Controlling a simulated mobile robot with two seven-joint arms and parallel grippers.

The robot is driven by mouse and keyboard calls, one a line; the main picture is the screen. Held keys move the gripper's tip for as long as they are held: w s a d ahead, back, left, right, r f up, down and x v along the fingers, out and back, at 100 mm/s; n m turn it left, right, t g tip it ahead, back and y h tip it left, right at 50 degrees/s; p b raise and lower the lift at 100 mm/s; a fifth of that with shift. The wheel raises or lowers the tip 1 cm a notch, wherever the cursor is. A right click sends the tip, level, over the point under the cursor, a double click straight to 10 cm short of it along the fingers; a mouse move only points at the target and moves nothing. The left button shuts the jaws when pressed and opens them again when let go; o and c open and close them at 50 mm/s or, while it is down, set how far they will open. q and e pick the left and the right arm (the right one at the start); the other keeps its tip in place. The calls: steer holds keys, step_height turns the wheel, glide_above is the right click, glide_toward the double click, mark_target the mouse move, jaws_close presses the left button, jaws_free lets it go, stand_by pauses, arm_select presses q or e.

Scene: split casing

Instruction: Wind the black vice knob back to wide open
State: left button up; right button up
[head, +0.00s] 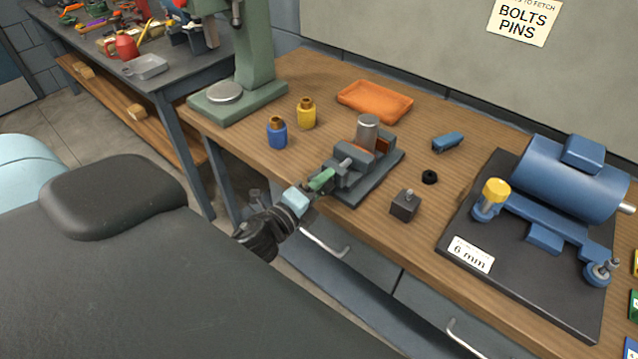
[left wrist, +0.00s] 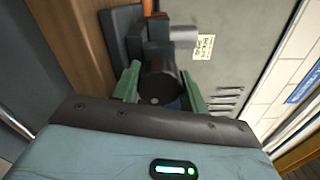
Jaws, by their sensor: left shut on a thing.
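The grey vice (head: 352,158) stands near the front edge of the wooden bench, with a grey cylinder (head: 368,130) upright at its jaws. The cylinder also shows in the left wrist view (left wrist: 184,37). My left gripper (head: 320,182) reaches the vice from the front. In the left wrist view, its green fingers stand on both sides of the round black knob (left wrist: 160,82), shut on it. In the head view the knob is hidden by the gripper. How far the jaws are apart is hard to tell. My right gripper is not in view.
A small dark block with a pin (head: 405,205) and a black ring (head: 430,177) lie right of the vice. A blue motor (head: 570,178) on a dark plate fills the bench's right.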

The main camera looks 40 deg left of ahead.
arm_select(q)
steer(key=n+p, duration=0.1)
steer(key=n, duration=0.2)
steer(key=shift+r+n, duration=0.15)
steer(key=shift+n, duration=0.25)
steer(key=n+p, duration=0.1)
steer(key=n, duration=0.2)
steer(key=shift+n, duration=0.3)
steer(key=n+p, duration=0.1)
steer(key=n, duration=1.3)
steer(key=shift+f, duration=0.2)
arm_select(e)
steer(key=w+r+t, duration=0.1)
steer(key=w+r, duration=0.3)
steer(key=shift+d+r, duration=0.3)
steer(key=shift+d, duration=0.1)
arm_select(q)
steer(key=shift+n, duration=0.4)
steer(key=o, duration=1)
